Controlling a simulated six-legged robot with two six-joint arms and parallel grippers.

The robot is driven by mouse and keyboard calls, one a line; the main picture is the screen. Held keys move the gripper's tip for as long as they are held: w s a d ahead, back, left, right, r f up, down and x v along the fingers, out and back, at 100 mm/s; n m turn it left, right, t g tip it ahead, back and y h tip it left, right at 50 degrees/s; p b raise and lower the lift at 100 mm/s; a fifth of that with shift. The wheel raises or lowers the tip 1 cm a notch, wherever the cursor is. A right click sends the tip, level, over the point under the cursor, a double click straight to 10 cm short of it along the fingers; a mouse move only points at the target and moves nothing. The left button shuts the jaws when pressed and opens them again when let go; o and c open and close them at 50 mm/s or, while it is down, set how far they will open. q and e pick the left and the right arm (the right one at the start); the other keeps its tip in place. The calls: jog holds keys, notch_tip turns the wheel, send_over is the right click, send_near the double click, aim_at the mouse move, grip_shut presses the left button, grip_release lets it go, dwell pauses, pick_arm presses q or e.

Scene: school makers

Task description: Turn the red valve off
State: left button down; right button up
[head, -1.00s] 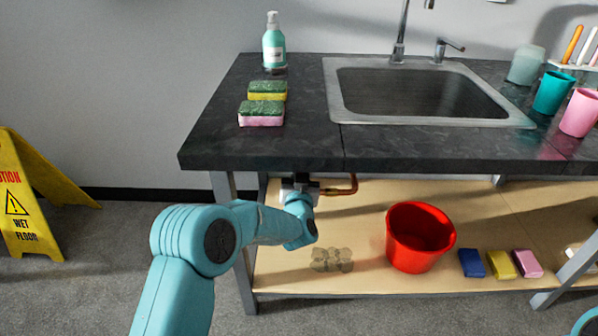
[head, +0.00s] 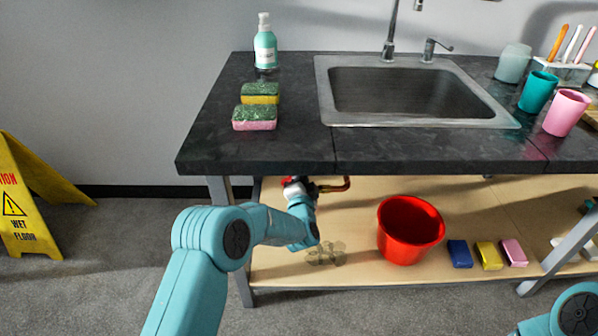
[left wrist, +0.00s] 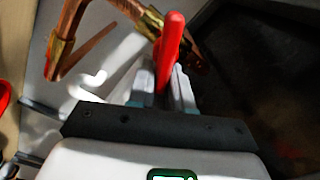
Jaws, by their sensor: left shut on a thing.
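The red valve handle (left wrist: 170,48) shows in the left wrist view as a red lever standing between the two fingers of my left gripper (left wrist: 162,85). The gripper is shut on it. In the head view, a bit of red valve (head: 287,181) shows under the counter's front edge, beside my left gripper (head: 298,186). A copper pipe (head: 335,185) runs to the right from there; the pipe with brass fittings (left wrist: 68,42) is close beside the handle in the wrist view. My arm and the counter edge hide much of the valve. Only a part of my right arm shows at the lower right.
The dark counter (head: 290,150) overhangs the valve. On the wooden shelf (head: 355,275) below stand a red bucket (head: 409,232) and several coloured sponges (head: 488,255). A puddle (head: 325,254) lies under the valve. A steel table leg (head: 240,280) is close to my left arm. A yellow wet-floor sign (head: 30,200) stands left.

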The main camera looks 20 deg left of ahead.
pick_arm(q)
jog(key=m, duration=0.3)
jog(key=shift+d+f+p, duration=0.1)
jog(key=shift+f+p, duration=0.25)
jog(key=shift+f+m, duration=0.3)
jog(key=shift+m, duration=1.1)
jog(key=shift+f, duration=0.1)
jog(key=c, duration=1.1)
grip_release()
jog(key=shift+d+p, duration=0.1)
jog(key=shift+p, duration=0.2)
jog(key=shift+s+d, duration=0.1)
jog(key=shift+s, duration=0.2)
jog(key=p+v, duration=0.3)
jog(key=v, duration=1.2)
jog(key=shift+s+p, duration=0.3)
jog(key=shift+p, duration=0.05)
